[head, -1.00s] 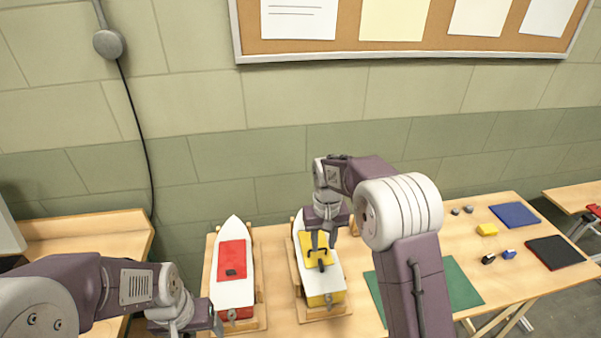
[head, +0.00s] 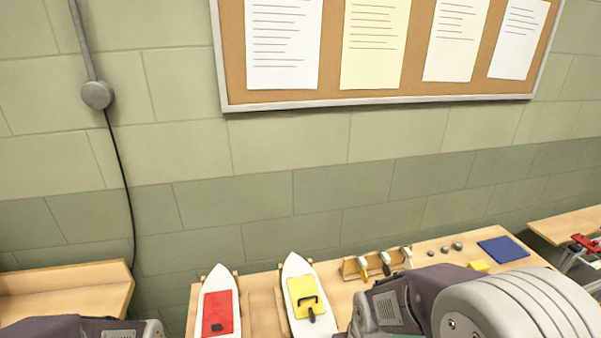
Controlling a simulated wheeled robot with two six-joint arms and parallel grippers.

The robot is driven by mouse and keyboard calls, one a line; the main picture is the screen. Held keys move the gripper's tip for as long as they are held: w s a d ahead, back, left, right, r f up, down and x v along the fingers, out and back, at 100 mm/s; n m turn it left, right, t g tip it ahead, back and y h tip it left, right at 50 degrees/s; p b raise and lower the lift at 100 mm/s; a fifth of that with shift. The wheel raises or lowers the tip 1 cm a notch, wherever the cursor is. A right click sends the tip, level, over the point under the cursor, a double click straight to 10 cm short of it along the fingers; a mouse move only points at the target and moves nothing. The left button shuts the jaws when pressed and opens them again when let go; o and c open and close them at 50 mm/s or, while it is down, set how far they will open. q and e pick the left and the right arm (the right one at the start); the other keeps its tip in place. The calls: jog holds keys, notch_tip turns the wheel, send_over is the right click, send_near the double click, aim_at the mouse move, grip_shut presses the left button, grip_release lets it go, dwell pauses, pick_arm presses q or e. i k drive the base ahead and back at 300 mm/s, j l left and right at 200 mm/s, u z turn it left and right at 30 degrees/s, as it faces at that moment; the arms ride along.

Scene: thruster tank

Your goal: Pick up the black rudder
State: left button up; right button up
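I cannot pick out the black rudder for certain in this view. A small wooden rack (head: 350,268) at the back of the table holds several small pieces with dark, yellow and white parts, too small to tell apart. Two white boats stand on the table: one with a red panel (head: 217,312), one with a yellow panel (head: 303,292) bearing a black handle-like piece (head: 311,302). My left and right arms show along the bottom edge. Both grippers are out of the picture, so what they hold does not show.
A blue mat (head: 503,249), a yellow block (head: 478,266) and small grey pieces (head: 457,246) lie at the table's right. My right arm hides much of the table there. Another table (head: 565,226) stands far right, a wooden bench (head: 65,290) left.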

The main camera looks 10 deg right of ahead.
aim_at(386, 269)
jog(key=z, duration=1.15)
